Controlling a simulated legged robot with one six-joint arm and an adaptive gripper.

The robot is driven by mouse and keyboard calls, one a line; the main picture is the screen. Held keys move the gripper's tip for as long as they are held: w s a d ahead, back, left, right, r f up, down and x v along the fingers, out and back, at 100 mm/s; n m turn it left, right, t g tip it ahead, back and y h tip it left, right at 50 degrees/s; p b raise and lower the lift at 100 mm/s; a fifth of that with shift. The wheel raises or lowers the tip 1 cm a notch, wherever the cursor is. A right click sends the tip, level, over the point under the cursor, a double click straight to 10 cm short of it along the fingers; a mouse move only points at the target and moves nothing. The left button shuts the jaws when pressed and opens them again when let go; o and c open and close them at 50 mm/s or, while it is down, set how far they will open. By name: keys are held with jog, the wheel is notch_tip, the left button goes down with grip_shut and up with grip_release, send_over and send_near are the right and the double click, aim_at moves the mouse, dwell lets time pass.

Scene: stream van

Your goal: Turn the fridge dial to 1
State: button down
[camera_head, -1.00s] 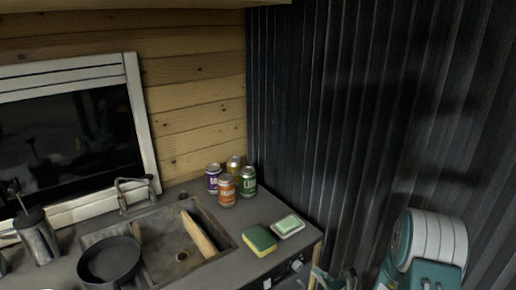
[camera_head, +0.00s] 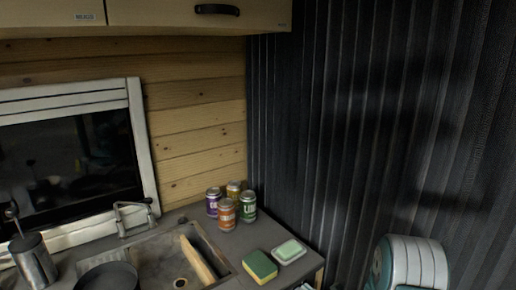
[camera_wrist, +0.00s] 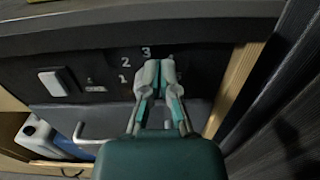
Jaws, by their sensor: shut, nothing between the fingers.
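In the wrist view my gripper (camera_wrist: 157,72) is shut, with its fingertips in front of the black fridge control panel (camera_wrist: 100,62). White numerals 1, 2 and 3 curve around the left and upper side of the fingertips, with 1 (camera_wrist: 124,77) lowest at left, 2 above it and 3 just above the fingertips. The dial itself is hidden behind my fingers; I cannot tell its setting or whether the fingers touch it. My gripper and the dial are out of the head view.
A white switch (camera_wrist: 53,82) sits left on the panel. A grey handle (camera_wrist: 92,138) is below it. A wooden post (camera_wrist: 236,88) stands close right of my gripper. Above, the counter holds several cans, a sponge (camera_head: 260,265) and a soap dish (camera_head: 289,252) beside the sink.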

jog(key=shift+a+f, duration=0.1)
jog(key=shift+f, duration=0.05)
dwell(0.3)
jog(key=shift+s+a, duration=0.4)
jog(key=shift+a, duration=0.05)
jog(key=shift+s+a, duration=0.25)
jog(key=shift+a, duration=0.1)
dwell(0.4)
jog(key=v, duration=0.6)
jog(key=shift+r, duration=0.4)
dwell(0.3)
